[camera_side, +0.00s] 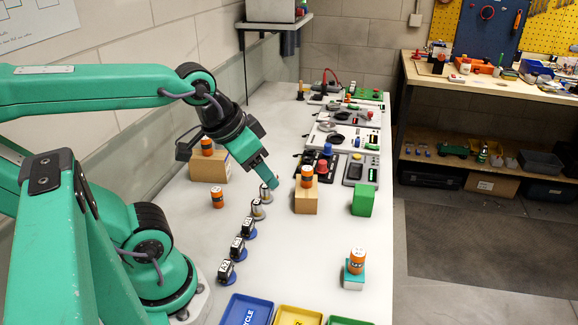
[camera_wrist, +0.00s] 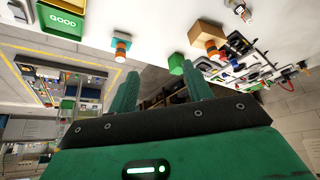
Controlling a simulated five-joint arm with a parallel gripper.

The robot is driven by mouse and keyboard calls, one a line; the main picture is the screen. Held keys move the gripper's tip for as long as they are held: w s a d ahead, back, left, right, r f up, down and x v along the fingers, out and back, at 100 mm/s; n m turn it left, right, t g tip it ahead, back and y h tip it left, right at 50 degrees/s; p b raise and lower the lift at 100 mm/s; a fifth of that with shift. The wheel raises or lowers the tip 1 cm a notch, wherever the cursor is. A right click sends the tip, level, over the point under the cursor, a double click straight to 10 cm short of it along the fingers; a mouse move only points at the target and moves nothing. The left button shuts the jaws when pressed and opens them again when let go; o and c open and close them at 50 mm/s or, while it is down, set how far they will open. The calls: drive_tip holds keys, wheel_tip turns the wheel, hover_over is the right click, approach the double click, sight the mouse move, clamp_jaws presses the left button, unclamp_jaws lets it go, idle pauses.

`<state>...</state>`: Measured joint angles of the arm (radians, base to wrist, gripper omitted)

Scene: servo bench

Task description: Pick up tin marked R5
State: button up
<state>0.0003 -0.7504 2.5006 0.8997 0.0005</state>
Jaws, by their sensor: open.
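One tin (camera_side: 207,146) sits on a cardboard box, one tin (camera_side: 217,197) stands on the bench, one tin (camera_side: 307,176) is on a wooden block, and one tin (camera_side: 357,262) is on a teal-topped block. In the wrist view, a tin (camera_wrist: 121,50) on a teal block and a tin (camera_wrist: 212,46) by the wooden block show beyond the fingers. My gripper (camera_side: 274,184) is open and empty (camera_wrist: 161,84), above the bench, apart from every tin.
A row of small upright parts on blue bases (camera_side: 237,247) runs below my gripper. A green block (camera_side: 364,200) stands right of the wooden block (camera_side: 306,202). Electronic panels fill the far bench. Blue (camera_side: 247,311), yellow and green (camera_wrist: 61,20) bins line the near edge.

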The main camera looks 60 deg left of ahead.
drive_tip(key=w+a+r+n+g+y, duration=0.15)
drive_tip(key=w+a+r+n, duration=0.25)
drive_tip(key=w+a+n, duration=0.45)
drive_tip(key=w+a+f+n+g, duration=0.1)
drive_tip(key=w+a+f+n, duration=0.2)
drive_tip(key=a, duration=0.5)
drive_tip(key=w+a+n+g, duration=0.1)
drive_tip(key=w+a+n, duration=0.1)
drive_tip(key=w+a, duration=0.5)
drive_tip(key=s+a+f+n, duration=0.3)
drive_tip(key=a+f, duration=0.2)
drive_tip(key=a, duration=0.5)
drive_tip(key=s+a+f+n+g, duration=0.1)
drive_tip(key=s+a+f+n, duration=0.2)
drive_tip(key=a+f, duration=0.3)
drive_tip(key=s+a+f+n, duration=0.3)
drive_tip(key=a+f+n, duration=0.2)
drive_tip(key=a, duration=0.9)
drive_tip(key=shift+f+g+h, duration=0.25)
drive_tip(key=shift+f+h, duration=0.1)
drive_tip(key=shift+f, duration=0.2)
drive_tip(key=shift+s+a+f+n, duration=0.2)
drive_tip(key=shift+a+f+n, duration=0.05)
drive_tip(key=shift+a, duration=0.1)
drive_tip(key=shift+w+a+f, duration=0.1)
drive_tip(key=shift+a+f, duration=0.05)
drive_tip(key=shift+f, duration=3.75)
